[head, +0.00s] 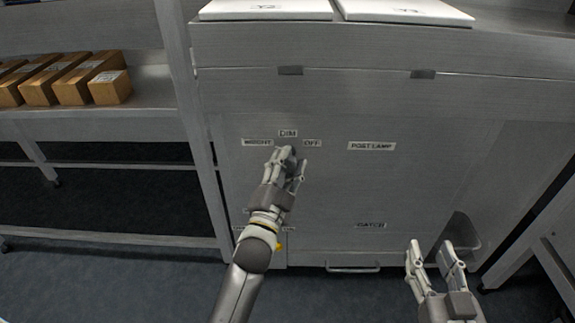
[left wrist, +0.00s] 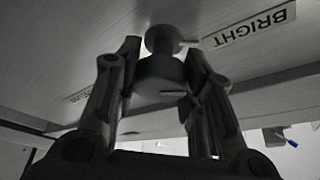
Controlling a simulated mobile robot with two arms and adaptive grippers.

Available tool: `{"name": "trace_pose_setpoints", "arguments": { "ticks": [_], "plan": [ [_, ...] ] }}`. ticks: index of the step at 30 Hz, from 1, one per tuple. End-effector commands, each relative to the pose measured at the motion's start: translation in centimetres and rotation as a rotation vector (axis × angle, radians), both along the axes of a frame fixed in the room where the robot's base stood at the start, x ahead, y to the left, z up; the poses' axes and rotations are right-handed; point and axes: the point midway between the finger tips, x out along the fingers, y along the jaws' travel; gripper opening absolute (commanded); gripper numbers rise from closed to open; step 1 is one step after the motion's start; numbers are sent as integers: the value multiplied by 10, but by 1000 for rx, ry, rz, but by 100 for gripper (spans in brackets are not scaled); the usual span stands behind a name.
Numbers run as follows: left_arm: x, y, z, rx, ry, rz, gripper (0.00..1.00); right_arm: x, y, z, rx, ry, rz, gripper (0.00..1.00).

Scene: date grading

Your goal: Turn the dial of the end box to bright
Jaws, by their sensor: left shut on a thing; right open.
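The end box (head: 330,190) is a grey metal front with labels BRIGHT (head: 257,142), DIM (head: 288,133) and OFF (head: 312,142) around its dial. My left gripper (head: 287,158) is at the dial and hides most of it in the head view. In the left wrist view the dark round dial (left wrist: 160,75) sits between the two fingers, which are shut on it. The BRIGHT label (left wrist: 258,24) shows upside down to the right there. Where the dial points is unclear. My right gripper (head: 434,248) is open and empty at the lower right.
Labels POST LAMP (head: 372,146) and CATCH (head: 370,225) are on the same front. A handle (head: 353,268) is at its bottom edge. Two white trays (head: 267,10) lie on top. Brown boxes (head: 75,80) stand on a shelf at left.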

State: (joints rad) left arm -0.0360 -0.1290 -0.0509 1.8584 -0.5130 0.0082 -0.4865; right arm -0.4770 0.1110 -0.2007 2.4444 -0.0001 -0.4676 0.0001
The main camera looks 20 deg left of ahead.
Motion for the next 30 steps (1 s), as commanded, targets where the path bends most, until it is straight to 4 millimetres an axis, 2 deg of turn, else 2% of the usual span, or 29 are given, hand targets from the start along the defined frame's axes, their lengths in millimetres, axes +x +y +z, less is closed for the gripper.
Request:
{"name": "trace_pose_setpoints", "arguments": {
  "ticks": [10, 11, 16, 26, 30],
  "plan": [
    [0, 1, -2, -6, 3, 1, 13, 0, 0, 1, 1, -5, 0, 42],
    [0, 0, -1, -6, 3, 1, 38, 0, 0, 1, 1, -5, 0, 42],
    [0, 0, -1, -5, 3, 0, 59, 0, 0, 1, 1, -5, 0, 42],
    [-1, 0, -1, -4, 1, 0, 59, 0, 0, 0, 0, 0, 0, 42],
    [-12, 0, -4, -4, 2, 0, 59, 0, 0, 0, 0, -1, 0, 42]
  ]
}}
